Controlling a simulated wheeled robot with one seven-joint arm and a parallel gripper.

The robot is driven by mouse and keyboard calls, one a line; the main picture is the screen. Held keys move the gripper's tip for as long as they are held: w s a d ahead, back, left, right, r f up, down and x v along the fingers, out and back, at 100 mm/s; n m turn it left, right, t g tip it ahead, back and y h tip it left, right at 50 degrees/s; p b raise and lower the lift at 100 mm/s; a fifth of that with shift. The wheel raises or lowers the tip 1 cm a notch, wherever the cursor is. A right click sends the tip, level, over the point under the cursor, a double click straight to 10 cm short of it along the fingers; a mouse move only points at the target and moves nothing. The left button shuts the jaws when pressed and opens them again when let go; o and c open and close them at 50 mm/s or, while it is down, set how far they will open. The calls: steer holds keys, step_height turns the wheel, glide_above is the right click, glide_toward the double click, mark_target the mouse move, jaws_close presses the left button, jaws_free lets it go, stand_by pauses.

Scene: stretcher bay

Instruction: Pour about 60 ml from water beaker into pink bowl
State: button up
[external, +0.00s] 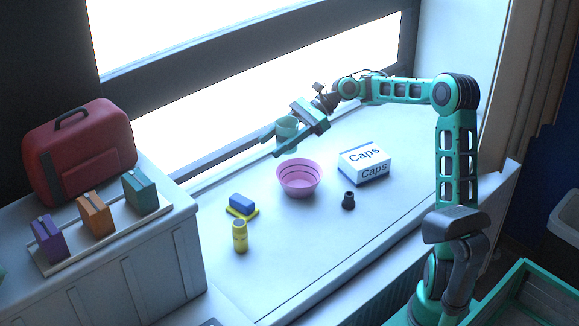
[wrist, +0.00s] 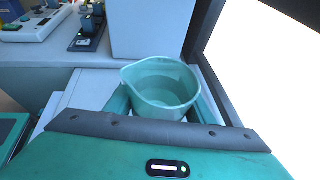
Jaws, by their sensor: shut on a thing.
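The water beaker (external: 287,126) is a pale teal cup with a pouring lip. My gripper (external: 295,137) is shut on it and holds it above the counter, behind and slightly left of the pink bowl. In the wrist view the beaker (wrist: 160,88) sits between the two fingers of my gripper (wrist: 160,100), with its open top showing. It looks about upright; how much water is inside is hard to tell. The pink bowl (external: 298,178) stands on the white counter, its open top facing up. The bowl does not show in the wrist view.
A white and blue Caps box (external: 364,163) and a small black bottle (external: 348,200) stand right of the bowl. A blue sponge on a yellow pad (external: 242,206) and a yellow bottle (external: 240,236) are at left. The window (external: 240,100) runs behind.

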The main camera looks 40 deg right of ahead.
steer(key=w+d+f+m+t+h, duration=0.1)
steer(key=w+d+f+m+t, duration=0.1)
steer(key=w+d+f, duration=0.3)
steer(key=w+d+f+m+t+h, duration=0.1)
steer(key=w+d+f+t, duration=0.1)
steer(key=w+d+f, duration=0.3)
steer(key=w+d+f+m+t, duration=0.1)
steer(key=w+d+f+m, duration=0.1)
steer(key=w+d+f, duration=0.4)
steer(key=shift+w+d+f+m+t+h, duration=0.1)
steer(key=shift+d+f+m+t+h, duration=0.1)
steer(key=shift+d+f, duration=0.35)
steer(key=shift+d+f+m+t+h, duration=0.1)
steer(key=shift+d+f+t+h, duration=0.15)
steer(key=shift+f, duration=0.35)
steer(key=s+a+r+n+t+h+p, duration=0.1)
steer(key=s+a+r+n+t+h, duration=0.1)
steer(key=s+r+n+t, duration=0.1)
steer(key=shift+s+a+r+n+t, duration=0.25)
steer(key=shift+r+n+t, duration=0.2)
steer(key=shift+r+n, duration=1)
steer(key=shift+w+n+t+p, duration=0.1)
steer(key=shift+n+t+p, duration=0.25)
steer(key=shift+n, duration=0.6)
steer(key=shift+f+n+t+p, duration=0.35)
steer(key=shift+n+p, duration=0.15)
steer(key=shift+n, duration=0.1)
steer(key=shift+r+n+t+p, duration=0.4)
steer(key=shift+r+n+p, duration=0.1)
steer(key=shift+n, duration=0.2)
